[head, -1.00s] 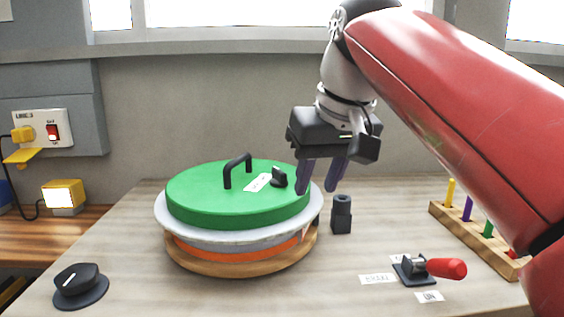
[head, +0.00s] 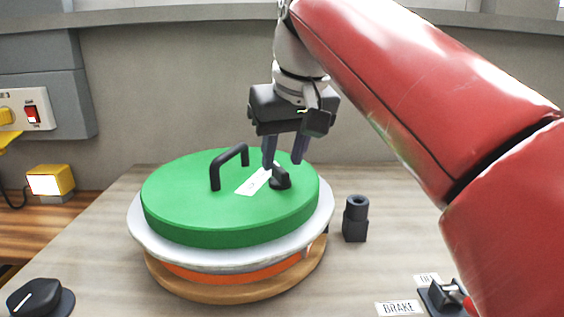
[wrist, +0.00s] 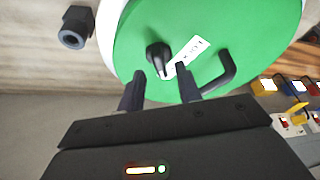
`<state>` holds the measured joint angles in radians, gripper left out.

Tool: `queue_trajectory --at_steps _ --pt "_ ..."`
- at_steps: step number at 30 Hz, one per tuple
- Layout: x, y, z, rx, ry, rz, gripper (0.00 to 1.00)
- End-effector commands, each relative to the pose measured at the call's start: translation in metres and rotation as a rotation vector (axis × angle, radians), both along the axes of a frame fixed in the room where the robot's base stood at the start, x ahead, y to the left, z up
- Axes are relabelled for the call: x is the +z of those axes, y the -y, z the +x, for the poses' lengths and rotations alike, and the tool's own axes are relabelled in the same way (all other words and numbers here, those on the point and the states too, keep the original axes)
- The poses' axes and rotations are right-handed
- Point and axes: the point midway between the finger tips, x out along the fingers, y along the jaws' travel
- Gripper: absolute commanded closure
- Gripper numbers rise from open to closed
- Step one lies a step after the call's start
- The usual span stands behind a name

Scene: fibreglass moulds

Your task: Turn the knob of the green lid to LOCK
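The green lid (head: 200,211) sits on a pale rim above an orange band on a round wooden base. On its top are a black arched handle (head: 229,165), a small black knob (head: 280,179) and a white label (head: 252,182) beside the knob. The knob also shows in the wrist view (wrist: 159,57), with the label (wrist: 188,55) to its right. My gripper (head: 285,163) is open and empty, fingers pointing down, just above and behind the knob. In the wrist view the fingertips (wrist: 160,72) stand apart on either side of the knob's line, with no contact visible.
A dark socket block (head: 356,219) stands right of the lid. A black dial (head: 38,298) is at the front left, and a lever switch with a BRAKE label (head: 398,308) at the front right. A yellow lamp (head: 50,180) and wall switch (head: 33,113) are left.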

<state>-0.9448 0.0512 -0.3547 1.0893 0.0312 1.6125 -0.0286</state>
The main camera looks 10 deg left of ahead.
Motion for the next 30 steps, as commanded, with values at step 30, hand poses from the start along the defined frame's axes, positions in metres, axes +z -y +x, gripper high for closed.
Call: queue_trajectory --at_steps 30 --pt "-0.025 -0.006 0.009 0.003 0.001 0.000 1.00"
